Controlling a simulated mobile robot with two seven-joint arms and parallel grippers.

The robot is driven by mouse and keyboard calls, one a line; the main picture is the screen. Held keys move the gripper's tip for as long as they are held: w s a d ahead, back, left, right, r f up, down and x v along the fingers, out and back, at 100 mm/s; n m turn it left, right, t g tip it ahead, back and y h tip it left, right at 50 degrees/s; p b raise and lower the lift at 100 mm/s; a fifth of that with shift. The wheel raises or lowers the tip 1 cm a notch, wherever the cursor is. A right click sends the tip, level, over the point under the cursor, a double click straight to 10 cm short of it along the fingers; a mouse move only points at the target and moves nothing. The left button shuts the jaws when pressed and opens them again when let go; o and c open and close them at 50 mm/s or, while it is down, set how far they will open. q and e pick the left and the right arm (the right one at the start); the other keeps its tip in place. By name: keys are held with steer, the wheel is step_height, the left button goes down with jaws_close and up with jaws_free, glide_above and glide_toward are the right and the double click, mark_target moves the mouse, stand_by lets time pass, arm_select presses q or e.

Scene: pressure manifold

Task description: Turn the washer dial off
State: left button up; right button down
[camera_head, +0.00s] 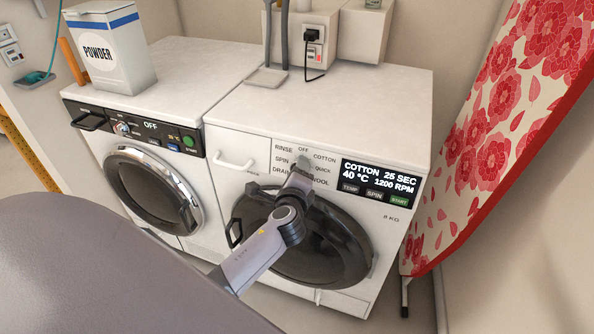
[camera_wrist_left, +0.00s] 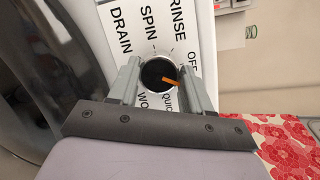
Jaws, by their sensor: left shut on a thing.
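The washer (camera_head: 330,110) on the right is white with a dark round door. Its panel has RINSE, SPIN, DRAIN, OFF, COTTON, QUICK and WOOL labels around the dial, and its display (camera_head: 380,180) reads COTTON 25 SEC, 40 °C, 1200 RPM. My left gripper (camera_head: 303,163) reaches the panel from below and hides the dial in the head view. In the left wrist view the dark round dial (camera_wrist_left: 157,74) sits between the fingers of my left gripper (camera_wrist_left: 160,80), which is shut on it. The dial's orange pointer faces right, between OFF and QUICK; the COTTON label is hidden there.
A second machine (camera_head: 200,75) with a black panel showing OFF stands on the left, with a POWDER box (camera_head: 112,50) on top. A red floral ironing board (camera_head: 500,130) leans at the right. Plugs and hoses are on the back wall.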

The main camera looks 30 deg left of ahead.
arm_select(q)
steer(key=n+p, duration=0.1)
steer(key=n, duration=0.2)
steer(key=shift+n+g+h, duration=0.3)
steer(key=shift+g, duration=0.1)
steer(key=shift+n+g+h+p, duration=0.3)
steer(key=shift+n+p, duration=0.35)
steer(key=shift+n, duration=0.75)
steer(key=o, duration=1.1)
steer(key=shift+c, duration=0.2)
steer(key=shift+s, duration=0.1)
steer(key=v, duration=0.7)
steer(key=shift+p, duration=0.4)
